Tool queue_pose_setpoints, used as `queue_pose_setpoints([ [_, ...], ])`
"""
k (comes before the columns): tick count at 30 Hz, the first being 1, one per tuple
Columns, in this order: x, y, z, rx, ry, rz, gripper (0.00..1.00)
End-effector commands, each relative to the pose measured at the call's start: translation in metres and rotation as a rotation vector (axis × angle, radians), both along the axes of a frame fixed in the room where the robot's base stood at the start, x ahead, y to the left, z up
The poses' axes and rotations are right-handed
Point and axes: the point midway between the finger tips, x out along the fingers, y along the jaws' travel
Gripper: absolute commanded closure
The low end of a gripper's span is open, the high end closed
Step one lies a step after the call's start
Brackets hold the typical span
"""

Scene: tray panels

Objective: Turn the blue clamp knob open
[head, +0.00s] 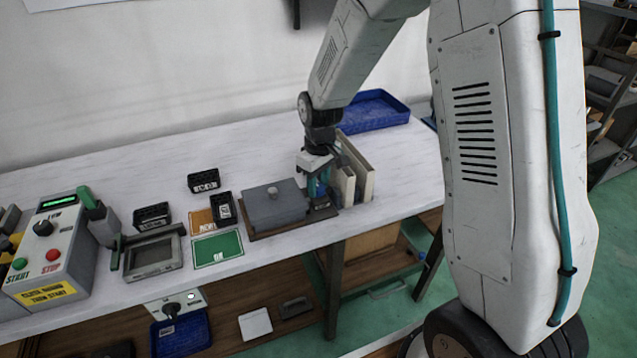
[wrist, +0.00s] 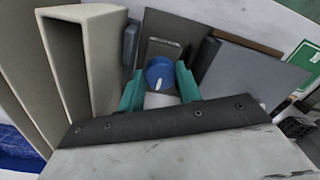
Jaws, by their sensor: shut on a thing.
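The blue clamp knob (wrist: 162,68) shows in the wrist view as a round cap with a white pointer mark, on a dark grey mount (wrist: 160,27). The mark points down, toward my gripper's base, in that view. My gripper (wrist: 160,84) has its two teal fingers on either side of the knob and is shut on it. In the head view my gripper (head: 318,186) is low at the right end of the grey panel (head: 271,206). The knob is mostly hidden by the fingers there.
Beige upright boards (head: 362,169) stand close to the right of my gripper in the head view. A blue tray (head: 376,112) lies behind. Small black bins (head: 204,180), a green card (head: 217,249) and a control box (head: 50,255) are to the left.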

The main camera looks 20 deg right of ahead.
Motion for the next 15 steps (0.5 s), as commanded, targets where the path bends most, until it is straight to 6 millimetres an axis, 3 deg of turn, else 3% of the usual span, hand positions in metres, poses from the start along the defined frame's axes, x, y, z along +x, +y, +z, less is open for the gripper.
queue_pose_setpoints([
  [12, 0.0027, 0.001, 0.0019, 0.001, -0.008, 0.008, 0.89],
  [13, 0.0027, 0.001, 0.0019, 0.001, -0.008, 0.008, 0.63],
  [15, 0.0026, 0.0009, 0.0018, 0.001, -0.006, 0.008, 0.44],
])
